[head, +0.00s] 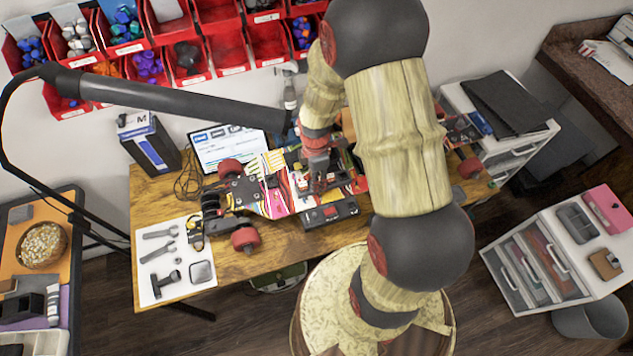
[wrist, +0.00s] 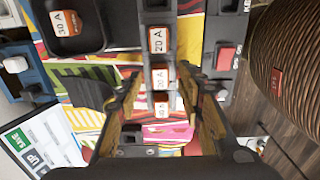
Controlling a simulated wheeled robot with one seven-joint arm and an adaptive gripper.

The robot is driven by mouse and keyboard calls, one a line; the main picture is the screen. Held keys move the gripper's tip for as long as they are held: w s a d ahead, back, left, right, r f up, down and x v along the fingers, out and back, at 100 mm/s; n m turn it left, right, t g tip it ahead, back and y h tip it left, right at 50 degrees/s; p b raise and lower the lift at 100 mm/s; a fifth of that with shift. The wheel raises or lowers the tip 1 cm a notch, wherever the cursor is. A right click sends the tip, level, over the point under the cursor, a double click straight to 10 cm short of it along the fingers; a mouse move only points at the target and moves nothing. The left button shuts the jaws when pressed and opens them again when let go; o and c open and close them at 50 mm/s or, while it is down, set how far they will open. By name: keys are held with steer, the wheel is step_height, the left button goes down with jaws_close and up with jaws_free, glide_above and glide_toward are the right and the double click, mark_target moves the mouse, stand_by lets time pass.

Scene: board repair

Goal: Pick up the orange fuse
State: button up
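Several orange fuses with white labels show in the wrist view. One marked 30 A (wrist: 64,20) lies in a black tray at the top left. A column of others runs down the middle: a top one marked 20 A (wrist: 159,40), a middle one (wrist: 160,78) and a lower one (wrist: 161,105). My gripper (wrist: 158,76) is open, with its fingers apart on either side of the column's lower part. I cannot tell how far above the fuses the fingertips are. In the head view my gripper (head: 319,172) is over the skateboard (head: 277,196), and the fuses are too small to make out.
The skateboard lies on a wooden table (head: 285,243). A black box with a red button (head: 329,214) sits at its front edge. A tablet (head: 226,148) stands behind, and a white tool mat (head: 172,263) lies left. A black lamp arm (head: 190,104) crosses the back left.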

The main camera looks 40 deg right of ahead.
steer(key=shift+f, duration=0.1)
steer(key=shift+c, duration=1.4)
jaws_close()
